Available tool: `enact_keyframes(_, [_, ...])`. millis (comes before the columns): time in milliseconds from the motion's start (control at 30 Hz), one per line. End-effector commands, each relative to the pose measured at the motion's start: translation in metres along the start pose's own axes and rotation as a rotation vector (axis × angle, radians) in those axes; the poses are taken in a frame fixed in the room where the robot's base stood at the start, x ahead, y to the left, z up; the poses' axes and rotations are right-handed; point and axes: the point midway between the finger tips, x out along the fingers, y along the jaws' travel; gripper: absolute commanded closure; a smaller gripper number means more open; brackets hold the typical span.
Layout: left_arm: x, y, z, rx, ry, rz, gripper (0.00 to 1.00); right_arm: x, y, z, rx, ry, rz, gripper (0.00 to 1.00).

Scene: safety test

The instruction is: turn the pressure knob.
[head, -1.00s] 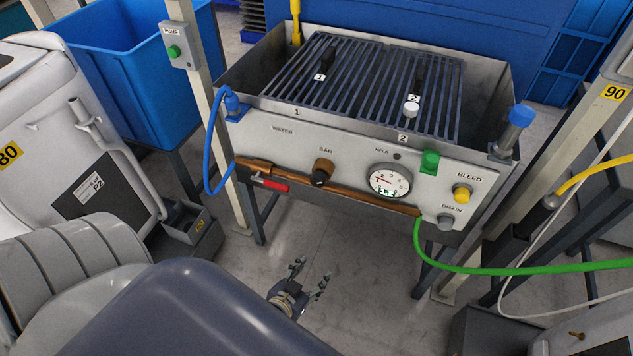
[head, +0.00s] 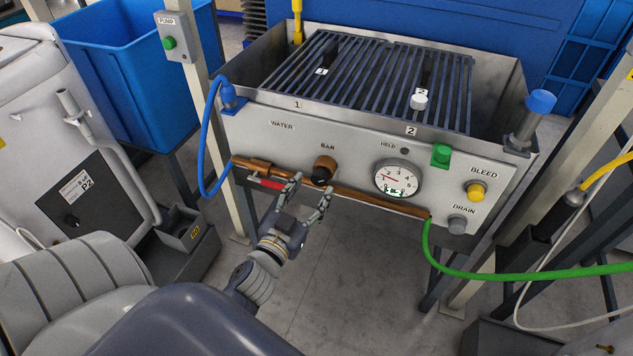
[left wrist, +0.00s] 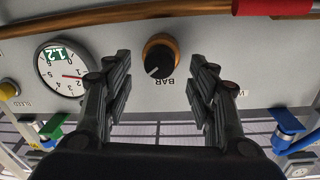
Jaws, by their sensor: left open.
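The pressure knob (head: 324,170), marked BAR, is a black knob with a copper-brown collar on the grey panel (head: 345,140). It also shows in the left wrist view (left wrist: 160,57), between and beyond the fingertips. My left gripper (head: 309,192) is open and empty, just in front of and below the knob, seemingly not touching it. Its two fingers frame the knob in the left wrist view (left wrist: 160,80). The round gauge (head: 397,179) is right of the knob, its red needle on the low side. My right gripper is not in view.
A copper pipe (head: 370,201) with a red-handled valve (head: 265,183) runs below the knob. A blue hose (head: 207,150) is at the left, a green hose (head: 480,267) at the right. The green block (head: 441,156) and yellow BLEED button (head: 475,191) are right of the gauge.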

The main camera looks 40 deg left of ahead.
Motion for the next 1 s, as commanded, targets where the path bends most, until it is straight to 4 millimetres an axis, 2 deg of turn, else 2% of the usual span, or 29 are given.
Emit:
enact_keyframes(100, [0.019, 0.0, 0.0, 0.003, 0.002, 0.001, 0.47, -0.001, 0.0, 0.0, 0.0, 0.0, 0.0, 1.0])
enact_keyframes(300, [0.036, 0.0, 0.0, 0.0, 0.0, 0.0, 0.47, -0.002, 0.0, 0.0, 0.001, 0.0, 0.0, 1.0])
enact_keyframes(633, [0.038, 0.0, 0.001, 0.0, -0.001, 0.0, 0.47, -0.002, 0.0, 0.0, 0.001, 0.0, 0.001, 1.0])
enact_keyframes(833, [0.038, 0.0, 0.001, 0.0, -0.001, 0.0, 0.92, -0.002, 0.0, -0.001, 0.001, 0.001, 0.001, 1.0])
enact_keyframes(1000, [0.038, 0.0, 0.0, 0.002, -0.001, 0.0, 0.92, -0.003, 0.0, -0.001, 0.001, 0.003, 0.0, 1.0])
